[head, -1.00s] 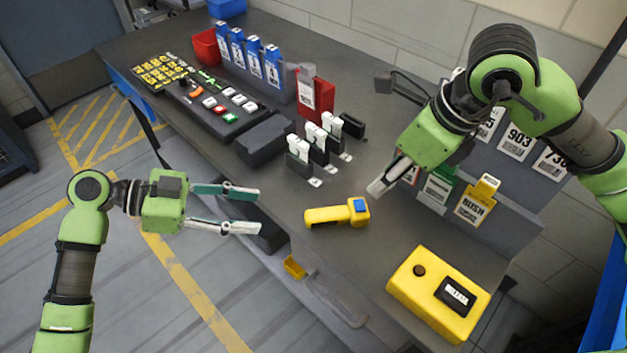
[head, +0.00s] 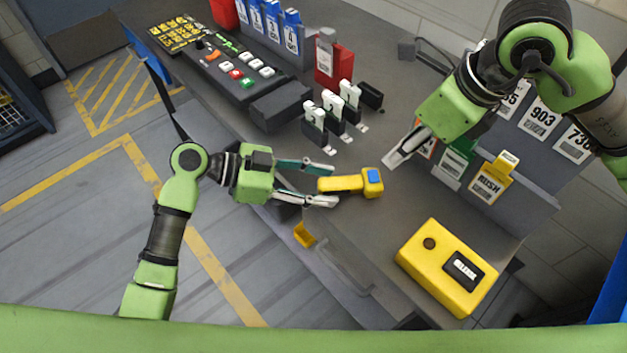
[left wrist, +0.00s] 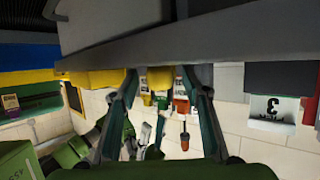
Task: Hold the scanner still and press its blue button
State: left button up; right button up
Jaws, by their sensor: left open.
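The yellow scanner (head: 345,184) lies on the grey table near its front edge. Its blue button (head: 374,176) is on the head at the right end and faces up. My left gripper (head: 336,184) is open, its two fingers at either side of the scanner's handle end. Whether they touch it is not clear. In the left wrist view the two teal fingers (left wrist: 162,110) are spread apart, with yellow shapes beyond them that I cannot tell apart. My right gripper (head: 388,163) hangs to the right of the blue button and apart from it; its fingers overlap in view.
A yellow box with a dark label (head: 447,268) stands at the right front. Upright black-and-white holders (head: 330,118) stand behind the scanner. A rack with tags (head: 490,180) is at the right. A small yellow bin (head: 304,234) hangs below the table edge.

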pick_arm(q)
grip_shut()
pick_arm(e)
grip_shut()
dwell(1.0)
